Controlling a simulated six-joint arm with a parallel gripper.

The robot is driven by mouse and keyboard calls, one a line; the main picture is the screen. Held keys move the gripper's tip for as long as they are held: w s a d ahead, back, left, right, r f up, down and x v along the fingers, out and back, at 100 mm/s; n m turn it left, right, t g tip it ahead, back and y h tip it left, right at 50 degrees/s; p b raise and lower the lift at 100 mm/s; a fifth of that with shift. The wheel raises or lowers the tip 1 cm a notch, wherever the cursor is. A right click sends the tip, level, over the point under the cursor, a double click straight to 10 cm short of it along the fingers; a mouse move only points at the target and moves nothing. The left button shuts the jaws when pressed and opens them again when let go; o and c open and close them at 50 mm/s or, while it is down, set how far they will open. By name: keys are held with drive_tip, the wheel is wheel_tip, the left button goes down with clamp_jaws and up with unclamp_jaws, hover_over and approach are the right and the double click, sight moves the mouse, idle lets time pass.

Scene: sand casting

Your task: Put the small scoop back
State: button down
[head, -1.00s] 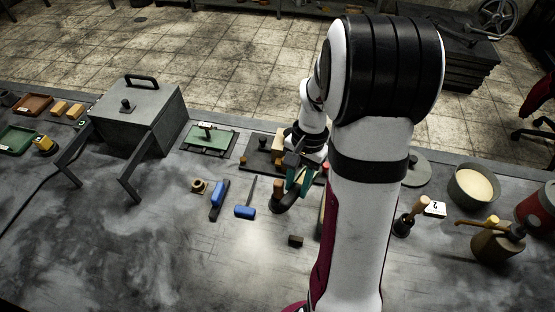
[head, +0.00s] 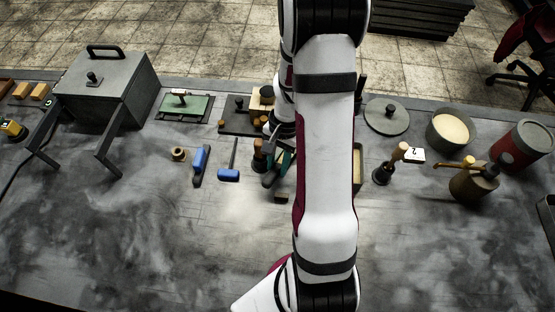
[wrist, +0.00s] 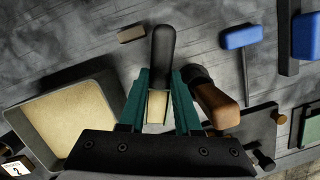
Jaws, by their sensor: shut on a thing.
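My gripper (wrist: 158,100), with green fingers, is shut on what looks like the small scoop. The scoop's dark rounded end (wrist: 163,50) points away from the wrist. A pale part of it shows between the fingers, and its exact shape is partly hidden. In the head view my gripper (head: 279,168) is low over the bench, partly covered by my arm, so its height above the surface is unclear. A wooden-handled tool (wrist: 215,105) with a black end is close beside the fingers; it also shows in the head view (head: 258,149).
A sand-filled tray (wrist: 65,115) is left of the fingers in the wrist view. A small dark block (wrist: 131,33) lies near the scoop's end. The front bench is clear.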

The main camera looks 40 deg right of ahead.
drive_tip(key=shift+f, duration=0.45)
drive_tip(key=c, duration=0.5)
unclamp_jaws()
